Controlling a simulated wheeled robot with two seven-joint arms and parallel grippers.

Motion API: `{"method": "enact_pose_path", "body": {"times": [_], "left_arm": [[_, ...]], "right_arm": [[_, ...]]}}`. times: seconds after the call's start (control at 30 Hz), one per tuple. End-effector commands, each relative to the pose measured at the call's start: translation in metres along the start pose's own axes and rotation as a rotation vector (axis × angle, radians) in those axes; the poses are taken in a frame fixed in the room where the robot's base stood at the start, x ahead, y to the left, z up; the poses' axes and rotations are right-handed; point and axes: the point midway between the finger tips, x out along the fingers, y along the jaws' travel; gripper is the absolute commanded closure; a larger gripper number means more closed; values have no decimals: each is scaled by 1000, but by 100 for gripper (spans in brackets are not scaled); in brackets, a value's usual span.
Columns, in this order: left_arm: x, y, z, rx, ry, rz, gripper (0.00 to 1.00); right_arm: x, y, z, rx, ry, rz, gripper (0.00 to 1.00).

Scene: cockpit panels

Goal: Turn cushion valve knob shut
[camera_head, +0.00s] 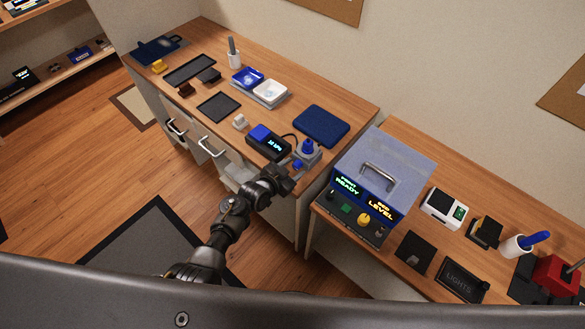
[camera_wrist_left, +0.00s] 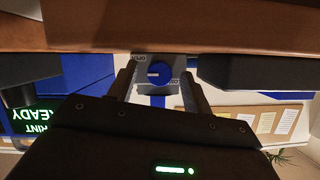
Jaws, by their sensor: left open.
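The valve (camera_head: 308,156) is a small grey unit with blue parts at the right front of the left desk. Its blue round knob (camera_wrist_left: 159,73) shows in the left wrist view, with a pale mark, on a grey plate with lettering I cannot read fully. The dark blue cushion (camera_head: 321,126) lies flat just behind the valve. My left gripper (camera_head: 290,176) is right in front of the valve. In the left wrist view, its open fingers (camera_wrist_left: 158,84) frame the knob on both sides; I cannot tell if they touch it. My right gripper is not in view.
A black device with a lit display (camera_head: 269,144) stands left of the valve, with a cable running toward it. A blue and grey box with a handle (camera_head: 381,172) stands on the right desk, across a gap. A small white object (camera_head: 240,122) sits farther left.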

Motion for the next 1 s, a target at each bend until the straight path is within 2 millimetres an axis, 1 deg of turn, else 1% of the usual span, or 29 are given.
{"method": "enact_pose_path", "body": {"times": [0.33,0.67,0.7,0.83,1.0], "left_arm": [[3,0,0,0,-1,0,50],[3,0,0,0,-1,0,93],[3,0,0,0,-1,0,95],[3,-1,1,-37,1,14,95],[4,-3,2,-212,7,87,95]], "right_arm": [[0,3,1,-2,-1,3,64],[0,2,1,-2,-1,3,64],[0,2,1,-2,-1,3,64],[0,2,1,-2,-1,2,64],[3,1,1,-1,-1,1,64]]}}
